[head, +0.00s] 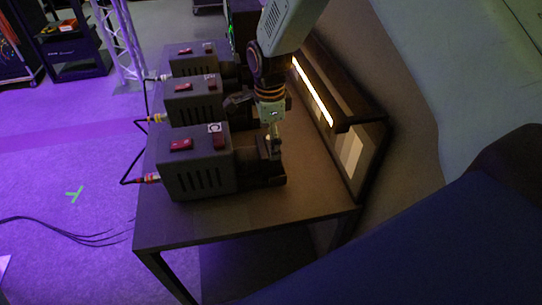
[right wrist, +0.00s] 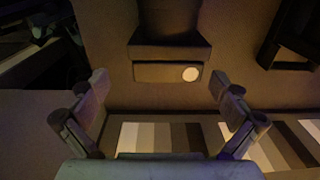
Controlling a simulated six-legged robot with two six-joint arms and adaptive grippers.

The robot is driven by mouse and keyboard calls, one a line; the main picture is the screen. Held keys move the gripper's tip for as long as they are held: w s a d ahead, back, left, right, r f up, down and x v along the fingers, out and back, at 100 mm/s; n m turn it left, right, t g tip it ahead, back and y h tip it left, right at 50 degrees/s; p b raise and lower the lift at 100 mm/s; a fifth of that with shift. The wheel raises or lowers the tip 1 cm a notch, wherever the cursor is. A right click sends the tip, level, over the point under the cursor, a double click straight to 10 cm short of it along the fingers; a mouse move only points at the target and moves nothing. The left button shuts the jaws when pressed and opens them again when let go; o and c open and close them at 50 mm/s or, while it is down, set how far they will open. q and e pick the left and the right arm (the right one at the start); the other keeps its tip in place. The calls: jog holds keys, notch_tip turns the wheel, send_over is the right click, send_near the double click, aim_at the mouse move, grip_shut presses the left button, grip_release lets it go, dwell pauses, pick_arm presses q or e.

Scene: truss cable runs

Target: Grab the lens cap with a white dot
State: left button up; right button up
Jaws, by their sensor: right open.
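The lens cap (right wrist: 155,72) is a dark, flat-faced piece with a round white dot (right wrist: 190,74) toward its right side. It sits on the front of a dark lamp hood (right wrist: 165,50) in the upper middle of the right wrist view. My right gripper (right wrist: 158,86) is open, one finger to each side of the cap, with gaps on both sides and nothing held. In the head view the right gripper (head: 272,132) hangs down at the front end of the nearest lamp box (head: 196,170). The cap cannot be made out there. My left gripper is not in view.
Two more dark lamp boxes (head: 192,100) (head: 194,62) stand behind on the dark table (head: 245,215), cables at their left ends. A lit bar (head: 312,92) and a panel with pale strips (head: 350,152) stand at the right. The table's front part is clear.

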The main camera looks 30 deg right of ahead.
aim_at(268, 147)
jog(key=f, duration=0.1)
jog(key=w+d+f, duration=0.1)
jog(key=f, duration=0.3)
jog(key=shift+w+d, duration=0.3)
jog(key=shift+d, duration=0.1)
jog(key=shift+a, duration=0.4)
jog(key=shift+s+a+r, duration=0.45)
jog(key=shift+a+r, duration=0.05)
jog(key=shift+a, duration=0.1)
jog(key=shift+s+r, duration=0.1)
jog(key=shift+s, duration=0.05)
jog(key=shift+c, duration=1.1)
jog(key=shift+w+d+f, duration=0.35)
jog(key=shift+d+f, duration=0.05)
jog(key=shift+d, duration=0.2)
jog(key=c, duration=0.4)
jog(key=shift+s+a+r, duration=0.2)
jog(key=shift+a+r, duration=0.05)
jog(key=shift+a, duration=0.1)
jog(key=c, duration=0.5)
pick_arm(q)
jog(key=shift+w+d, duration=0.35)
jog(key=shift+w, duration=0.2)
pick_arm(e)
jog(key=shift+d, duration=0.15)
